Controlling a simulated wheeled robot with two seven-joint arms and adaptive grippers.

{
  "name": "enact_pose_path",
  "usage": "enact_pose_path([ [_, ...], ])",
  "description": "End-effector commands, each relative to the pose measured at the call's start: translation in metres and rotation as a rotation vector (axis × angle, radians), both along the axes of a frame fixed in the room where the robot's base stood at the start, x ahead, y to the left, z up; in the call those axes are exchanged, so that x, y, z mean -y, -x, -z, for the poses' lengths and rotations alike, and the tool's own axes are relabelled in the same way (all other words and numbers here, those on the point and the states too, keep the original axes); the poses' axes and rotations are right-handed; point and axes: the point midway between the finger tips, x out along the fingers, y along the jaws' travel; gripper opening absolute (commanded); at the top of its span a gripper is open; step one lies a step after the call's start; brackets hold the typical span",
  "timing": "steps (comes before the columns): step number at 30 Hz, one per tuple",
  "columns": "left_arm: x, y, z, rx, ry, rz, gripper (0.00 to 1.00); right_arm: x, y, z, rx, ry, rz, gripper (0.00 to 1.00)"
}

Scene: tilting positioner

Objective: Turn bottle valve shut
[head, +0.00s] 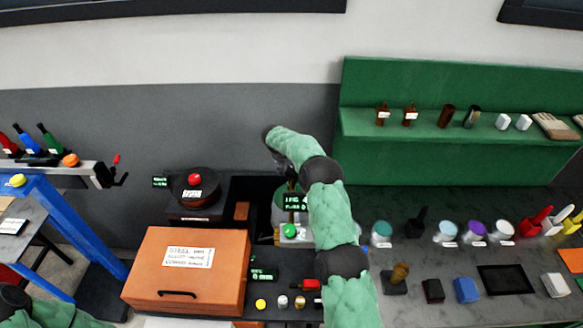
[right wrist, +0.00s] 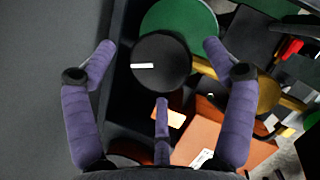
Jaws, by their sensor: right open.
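In the right wrist view a round black knob (right wrist: 160,62) with a white mark on its top sits between my fingers, and I take it for the bottle valve. A larger green disc (right wrist: 185,18) shows beside and below it. My right gripper (right wrist: 157,58) is open, with its purple-covered fingers spread around the knob and gaps visible at both sides. In the head view my right arm bends over a pale green cylinder (head: 279,205), which may be the bottle. My right gripper (head: 283,168) and the knob are mostly hidden there.
A small display (head: 296,202) and a green button (head: 290,231) sit close to my right forearm. An orange-brown case (head: 190,290) stands left front, with a black turntable-like unit (head: 195,188) behind it. A green shelf (head: 450,143) and several small items fill the right.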

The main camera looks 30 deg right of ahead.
Motion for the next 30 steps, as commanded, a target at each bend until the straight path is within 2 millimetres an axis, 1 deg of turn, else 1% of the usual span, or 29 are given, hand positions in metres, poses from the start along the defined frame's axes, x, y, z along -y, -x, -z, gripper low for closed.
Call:
enact_pose_path([
  [1,0.000,0.000,-0.001,0.000,0.000,0.000,0.40,0.002,0.000,0.004,0.000,0.000,0.000,0.85],
  [6,0.000,0.000,-0.002,0.000,0.000,0.000,0.40,0.005,-0.001,0.010,0.002,0.001,0.001,0.85],
  [13,0.000,0.000,-0.002,0.000,0.000,0.000,0.40,0.005,-0.001,0.010,0.002,0.001,0.001,0.85],
  [14,0.000,0.000,-0.002,0.000,0.000,0.000,0.40,0.005,-0.001,0.010,0.002,0.001,0.001,0.82],
  [15,0.000,0.000,-0.002,0.000,0.000,0.000,0.40,0.005,-0.001,0.010,0.001,0.001,0.001,0.71],
  [17,0.000,0.000,-0.002,0.000,0.000,0.000,0.40,0.004,-0.001,0.010,0.000,0.000,0.001,0.54],
  [18,0.000,0.000,-0.002,0.000,0.000,0.000,0.40,0.004,-0.001,0.010,0.000,0.000,0.001,0.42],
  [19,0.000,0.000,-0.002,0.000,0.000,0.000,0.40,0.005,-0.001,0.010,0.001,0.001,0.001,0.34],
  [20,0.000,0.000,-0.002,0.000,0.000,0.000,0.40,0.005,-0.001,0.010,0.001,0.001,0.001,0.31],
  [26,0.000,0.000,-0.001,0.000,0.000,0.000,0.40,0.006,-0.001,0.010,0.002,0.002,0.010,0.31],
  [30,0.000,0.000,0.008,0.000,0.000,0.000,0.40,0.006,-0.003,0.012,0.003,0.003,0.075,0.31],
])
